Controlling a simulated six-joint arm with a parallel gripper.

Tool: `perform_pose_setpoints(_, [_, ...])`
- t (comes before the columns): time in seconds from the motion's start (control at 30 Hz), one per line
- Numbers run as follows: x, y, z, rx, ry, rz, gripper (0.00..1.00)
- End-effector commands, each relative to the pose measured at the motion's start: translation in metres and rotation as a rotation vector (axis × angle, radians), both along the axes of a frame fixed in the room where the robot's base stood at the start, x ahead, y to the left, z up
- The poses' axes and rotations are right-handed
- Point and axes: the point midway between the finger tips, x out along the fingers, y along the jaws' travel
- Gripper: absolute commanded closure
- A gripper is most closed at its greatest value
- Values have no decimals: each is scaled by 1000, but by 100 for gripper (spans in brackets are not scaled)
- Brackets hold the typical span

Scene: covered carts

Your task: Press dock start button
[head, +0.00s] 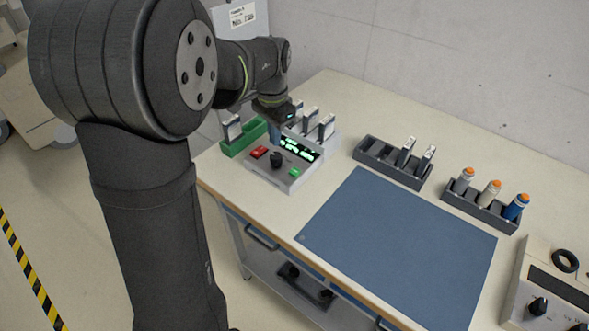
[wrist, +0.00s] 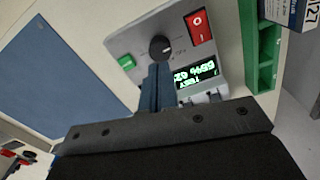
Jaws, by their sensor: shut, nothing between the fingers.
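The grey charging dock (head: 262,169) stands on the bench at the back left. Its sloped face carries a green button (head: 295,172), a black knob (head: 277,159), a red rocker switch (head: 259,152) and a lit green display (head: 298,149). In the wrist view the green button (wrist: 126,62) is left of the knob (wrist: 160,47), and the red switch (wrist: 199,24) is to the right. My gripper (head: 275,141) is above the dock, its blue fingers together and empty. In the wrist view its fingertips (wrist: 157,68) overlap the dock face near the knob, apart from the green button.
Upright modules stand in the back of the dock. A green rack (head: 244,140) is on its left. A dark rack (head: 375,162) and a rack of orange-capped bottles (head: 481,207) are to the right. The blue mat (head: 400,245) is bare. A control box (head: 545,290) is at far right.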

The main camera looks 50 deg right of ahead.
Motion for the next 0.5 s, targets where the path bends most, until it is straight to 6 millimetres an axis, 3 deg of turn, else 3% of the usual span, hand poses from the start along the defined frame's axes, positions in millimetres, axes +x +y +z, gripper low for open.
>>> perform_pose_setpoints(0.23, [-23, 5, -1, 111, -131, -95, 100])
perform_pose_setpoints(0.5, [-53, 6, 15, 266, -461, -264, 100])
